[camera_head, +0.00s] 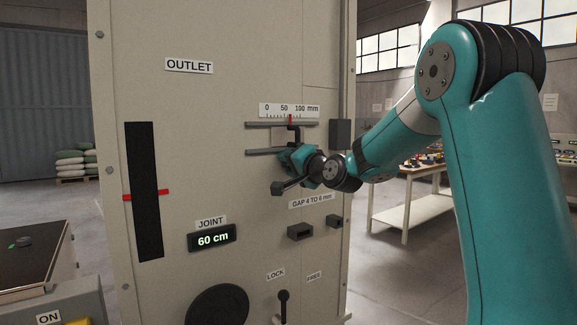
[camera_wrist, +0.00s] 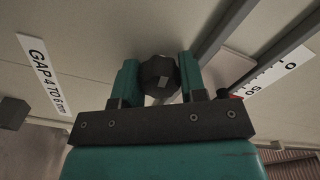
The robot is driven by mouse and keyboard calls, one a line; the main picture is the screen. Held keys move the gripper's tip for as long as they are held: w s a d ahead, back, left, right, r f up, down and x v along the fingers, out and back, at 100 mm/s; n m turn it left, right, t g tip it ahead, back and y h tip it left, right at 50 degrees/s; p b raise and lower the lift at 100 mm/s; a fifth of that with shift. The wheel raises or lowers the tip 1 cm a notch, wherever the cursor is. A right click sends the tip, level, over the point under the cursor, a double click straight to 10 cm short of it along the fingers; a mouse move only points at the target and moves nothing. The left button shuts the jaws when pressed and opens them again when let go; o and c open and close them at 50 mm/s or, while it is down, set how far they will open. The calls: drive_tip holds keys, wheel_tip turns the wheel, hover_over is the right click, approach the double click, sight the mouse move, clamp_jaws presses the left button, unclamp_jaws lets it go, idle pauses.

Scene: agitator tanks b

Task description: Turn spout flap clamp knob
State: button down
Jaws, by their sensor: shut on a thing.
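The clamp knob (camera_wrist: 158,76) is a black faceted knob, seen between my gripper's two teal fingers in the wrist view. My gripper (camera_wrist: 158,82) is shut on it, one finger on each side. In the head view my gripper (camera_head: 288,158) is at the panel, just below the scale, and hides the knob there. The millimetre scale (camera_head: 289,110) has a red pointer (camera_head: 290,119) a little past 50. The scale also shows in the wrist view (camera_wrist: 272,75). Two dark rails run below it, with a pale plate (camera_head: 279,135) between them.
A "GAP 4 TO 6 mm" label (camera_head: 311,201) and small dark blocks (camera_head: 300,232) are below my gripper. A black lever (camera_head: 283,303) stands between LOCK and FREE. The joint display (camera_head: 211,238) reads 60 cm. A grey box (camera_head: 340,134) is right of the rails.

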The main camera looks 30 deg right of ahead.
drive_tip(key=n+b, duration=0.5)
drive_tip(key=shift+f, duration=0.1)
drive_tip(key=c, duration=1)
unclamp_jaws()
drive_tip(key=shift+r, duration=0.2)
drive_tip(key=shift+c, duration=0.2)
drive_tip(key=o, duration=0.7)
drive_tip(key=shift+s+d+b, duration=0.1)
drive_tip(key=shift+s+b, duration=1.55)
drive_tip(key=shift+s, duration=1.4)
drive_tip(key=shift+f, duration=0.1)
